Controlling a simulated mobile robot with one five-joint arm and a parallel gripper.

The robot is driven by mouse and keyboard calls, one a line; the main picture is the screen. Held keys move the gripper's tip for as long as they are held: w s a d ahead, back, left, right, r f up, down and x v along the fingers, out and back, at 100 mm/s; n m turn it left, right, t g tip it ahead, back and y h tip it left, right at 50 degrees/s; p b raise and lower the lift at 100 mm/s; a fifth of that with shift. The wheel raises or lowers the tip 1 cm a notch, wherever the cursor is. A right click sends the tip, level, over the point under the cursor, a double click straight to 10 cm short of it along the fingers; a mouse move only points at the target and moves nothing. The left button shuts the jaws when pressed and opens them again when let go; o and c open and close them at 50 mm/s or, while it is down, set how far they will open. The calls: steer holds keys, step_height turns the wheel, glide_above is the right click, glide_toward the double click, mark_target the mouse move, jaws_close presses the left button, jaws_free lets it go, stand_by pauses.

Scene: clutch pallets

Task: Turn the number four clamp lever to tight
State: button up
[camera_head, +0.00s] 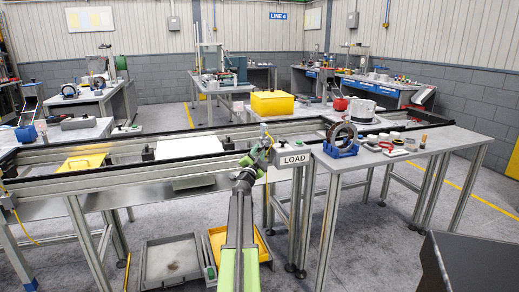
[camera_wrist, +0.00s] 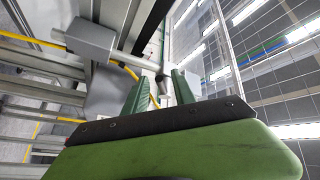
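My gripper (camera_head: 262,148) is at the near rail of the conveyor frame (camera_head: 120,180), just left of the LOAD sign (camera_head: 294,160). In the wrist view my gripper (camera_wrist: 161,80) has its two green fingers apart, with a gap between them. A small pale grey part and a bit of yellow cable (camera_wrist: 152,98) show in or behind that gap; I cannot tell whether the fingers touch them. No clamp lever with a number four can be made out in either view. My gripper and arm hide part of the rail.
A side table (camera_head: 440,140) at right holds a ring on a blue stand (camera_head: 341,140) and small parts. A pale plate (camera_head: 187,175) lies inside the frame. A grey tray (camera_head: 172,262) and a yellow tray (camera_head: 262,245) are below. A dark panel (camera_head: 470,262) stands at lower right.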

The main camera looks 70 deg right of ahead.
steer(key=shift+d+r, duration=0.2)
steer(key=shift+d, duration=0.45)
jaws_close()
steer(key=shift+f, duration=0.1)
